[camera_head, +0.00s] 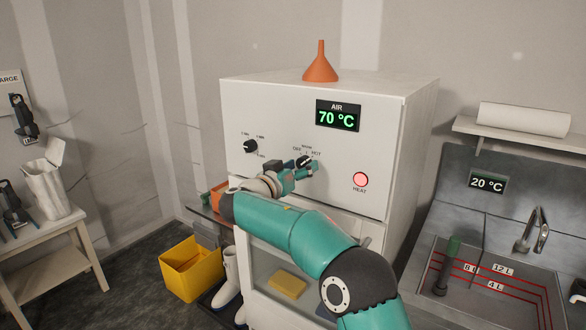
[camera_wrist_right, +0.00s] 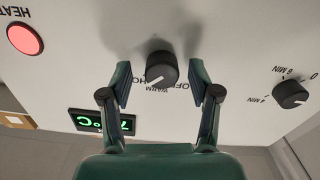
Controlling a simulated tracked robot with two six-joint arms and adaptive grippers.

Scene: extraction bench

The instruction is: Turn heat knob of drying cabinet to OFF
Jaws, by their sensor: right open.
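The heat knob (camera_head: 304,161) is a black dial on the white front of the drying cabinet (camera_head: 240,110), with OFF, WARM and HOT printed around it. My right gripper (camera_head: 300,173) is at the knob, partly covering it in the head view. In the upside-down right wrist view, the heat knob (camera_wrist_right: 161,68) sits between the two open fingertips of my right gripper (camera_wrist_right: 160,80), with a gap on each side. Its white mark seems to slant away from OFF; the exact setting is hard to read. My left gripper is not in view.
A second knob (camera_head: 251,146) is to the left, and the red HEAT lamp (camera_head: 361,180) is lit to the right. The AIR display (camera_head: 338,116) reads 70 °C. An orange funnel (camera_head: 321,64) stands on top. A sink (camera_head: 500,285) is at right.

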